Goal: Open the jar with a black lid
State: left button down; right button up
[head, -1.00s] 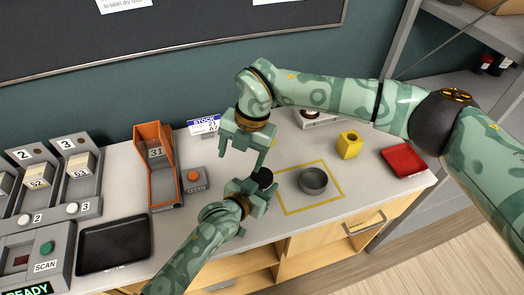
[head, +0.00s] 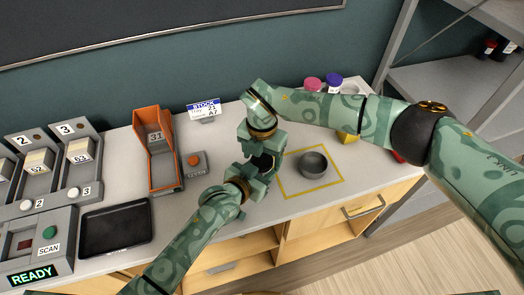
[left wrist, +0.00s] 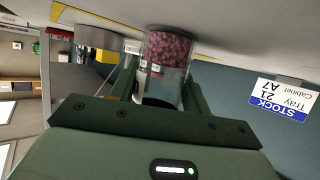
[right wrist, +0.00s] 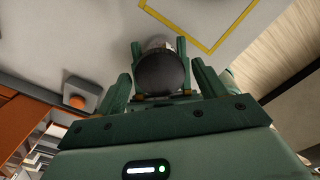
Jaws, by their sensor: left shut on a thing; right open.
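The jar with a black lid stands between my grippers. In the left wrist view its clear body (left wrist: 167,52) shows purple beads inside, and that picture is upside down. My left gripper (left wrist: 160,82) is shut on the jar's body from the side. The black lid (right wrist: 160,72) faces the right wrist camera. My right gripper (right wrist: 162,76) is open, with one finger on each side of the lid, apparently with gaps. In the head view the lid (head: 262,162) is partly hidden by my right gripper (head: 264,158).
A grey bowl (head: 313,164) stands inside a yellow square outline, right of the jar. Jars with pink (head: 313,84) and blue (head: 334,80) lids stand behind. An orange bin (head: 157,150), button box (head: 194,162) and black tray (head: 116,228) are left. My right arm partly hides a yellow block (head: 347,137).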

jog(key=c, duration=1)
jog(key=n, duration=0.5)
jog(key=shift+r, duration=0.2)
jog(key=shift+r, duration=0.95)
jog(key=shift+r, duration=0.1)
